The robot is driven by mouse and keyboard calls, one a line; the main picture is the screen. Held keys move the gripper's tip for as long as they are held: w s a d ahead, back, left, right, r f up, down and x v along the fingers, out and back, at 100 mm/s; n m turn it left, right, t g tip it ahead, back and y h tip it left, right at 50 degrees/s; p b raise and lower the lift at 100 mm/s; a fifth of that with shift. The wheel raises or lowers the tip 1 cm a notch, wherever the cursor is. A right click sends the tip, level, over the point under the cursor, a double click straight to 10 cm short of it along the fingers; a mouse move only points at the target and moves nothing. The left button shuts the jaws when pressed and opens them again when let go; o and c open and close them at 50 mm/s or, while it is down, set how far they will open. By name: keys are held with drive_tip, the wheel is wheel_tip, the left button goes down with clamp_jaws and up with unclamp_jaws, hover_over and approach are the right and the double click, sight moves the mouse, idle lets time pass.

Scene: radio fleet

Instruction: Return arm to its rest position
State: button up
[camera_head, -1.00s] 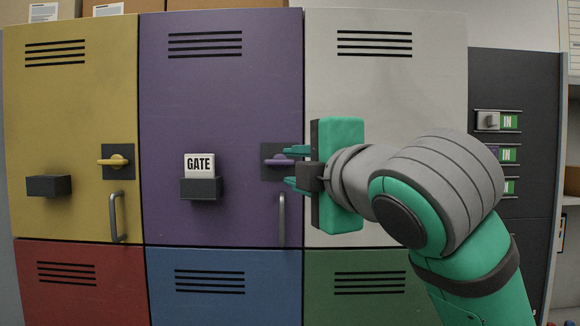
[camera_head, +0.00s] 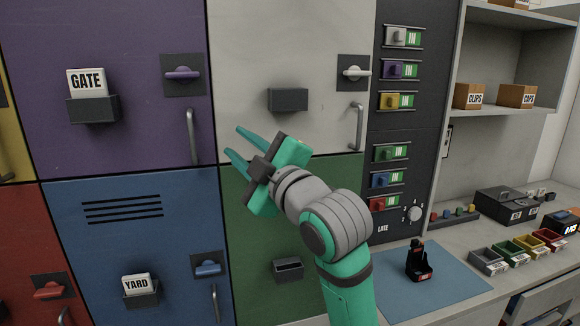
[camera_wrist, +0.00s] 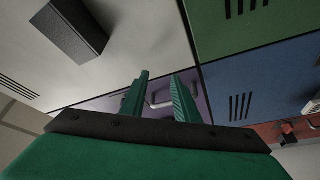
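My gripper (camera_head: 238,145) is in front of the lockers, near where the purple, white, blue and green doors meet. Its two teal fingers are apart with nothing between them. In the wrist view the fingers (camera_wrist: 160,98) are also apart, with the purple door and its handle showing behind the gap. My arm reaches in from the lower right, partly covering the green door (camera_head: 240,230).
The purple door (camera_head: 140,30) holds a GATE card (camera_head: 86,83); the blue door (camera_head: 120,245) holds a YARD card (camera_head: 136,284). A switch panel (camera_head: 410,130) stands right of the white door (camera_head: 290,40). A black radio-like item (camera_head: 419,262) stands on a blue mat (camera_head: 465,285).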

drive_tip(key=w+d+f+m+t+h, duration=0.15)
drive_tip(key=f+m, duration=0.35)
drive_tip(key=f, duration=0.6)
drive_tip(key=w+d+f+m+t+h, duration=0.15)
drive_tip(key=f+m, duration=0.25)
drive_tip(key=f, duration=0.7)
drive_tip(key=s+d+f+m+h, duration=0.25)
drive_tip(key=s+f+m, duration=0.2)
drive_tip(key=f, duration=0.65)
drive_tip(key=s+d+f+m+h, duration=0.1)
drive_tip(key=s+f+m+h, duration=0.4)
drive_tip(key=f, duration=0.6)
drive_tip(key=s+d+f+m+g+h, duration=0.1)
drive_tip(key=s+f, duration=0.6)
drive_tip(key=s, duration=0.3)
drive_tip(key=s+d+f+g+h, duration=0.1)
drive_tip(key=s+f, duration=0.6)
drive_tip(key=s, duration=0.3)
drive_tip(key=s+d+g, duration=0.1)
drive_tip(key=s, duration=1.7)
drive_tip(key=shift+s+f+g, duration=0.2)
drive_tip(key=shift+f+g, duration=0.1)
drive_tip(key=shift+f, duration=0.15)
